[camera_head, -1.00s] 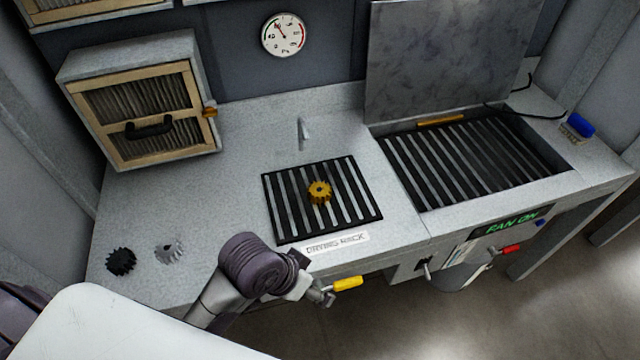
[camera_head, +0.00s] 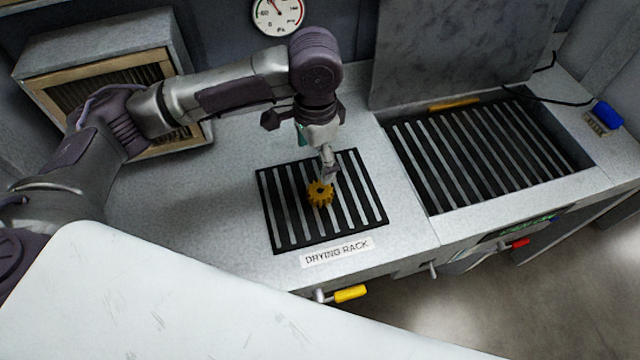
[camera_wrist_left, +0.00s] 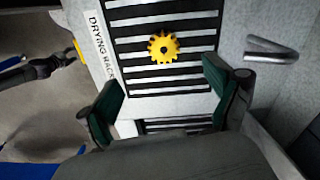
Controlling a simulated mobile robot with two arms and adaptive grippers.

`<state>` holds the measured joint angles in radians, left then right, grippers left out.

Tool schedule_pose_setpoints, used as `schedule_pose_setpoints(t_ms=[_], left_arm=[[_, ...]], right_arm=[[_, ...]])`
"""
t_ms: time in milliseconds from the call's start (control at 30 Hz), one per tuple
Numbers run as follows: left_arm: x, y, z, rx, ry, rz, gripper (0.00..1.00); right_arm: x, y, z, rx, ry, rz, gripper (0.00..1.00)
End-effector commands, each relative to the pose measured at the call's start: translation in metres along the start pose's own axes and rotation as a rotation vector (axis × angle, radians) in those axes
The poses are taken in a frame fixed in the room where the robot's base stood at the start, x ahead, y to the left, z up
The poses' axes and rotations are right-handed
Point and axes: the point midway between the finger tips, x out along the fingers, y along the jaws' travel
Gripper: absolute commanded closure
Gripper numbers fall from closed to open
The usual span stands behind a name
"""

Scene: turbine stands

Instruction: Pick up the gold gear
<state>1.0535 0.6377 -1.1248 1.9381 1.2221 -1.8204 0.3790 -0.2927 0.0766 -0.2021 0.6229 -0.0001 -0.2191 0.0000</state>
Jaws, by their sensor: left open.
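The gold gear (camera_head: 320,193) lies on the black slatted drying rack (camera_head: 284,236) set in the grey counter. My left gripper (camera_head: 328,172) hangs just above and behind the gear in the head view, with its arm coming in from the left. In the left wrist view the gear (camera_wrist_left: 163,46) lies ahead of and between the two spread green-padded fingers (camera_wrist_left: 160,92). The gripper is open and empty, and no finger visibly touches the gear. My right gripper is not in view.
A "DRYING RACK" label (camera_head: 337,252) is on the counter's front. A larger grated basin (camera_head: 480,150) with a raised lid (camera_head: 455,50) is to the right. A wood-framed box (camera_head: 105,85) stands at the left, partly behind my arm. A metal spout (camera_wrist_left: 275,50) is beside the rack.

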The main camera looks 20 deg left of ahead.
Motion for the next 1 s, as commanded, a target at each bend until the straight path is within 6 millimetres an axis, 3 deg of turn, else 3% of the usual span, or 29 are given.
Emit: schedule_pose_setpoints(t_ms=[300, 1000], left_arm=[[0.060, 0.000, 0.000, 0.001, -0.003, 0.003, 0.10], [0.130, -0.005, -0.010, 0.003, 0.001, 0.000, 0.10]], right_arm=[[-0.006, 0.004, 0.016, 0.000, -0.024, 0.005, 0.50], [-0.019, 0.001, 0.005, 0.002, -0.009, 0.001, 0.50]])
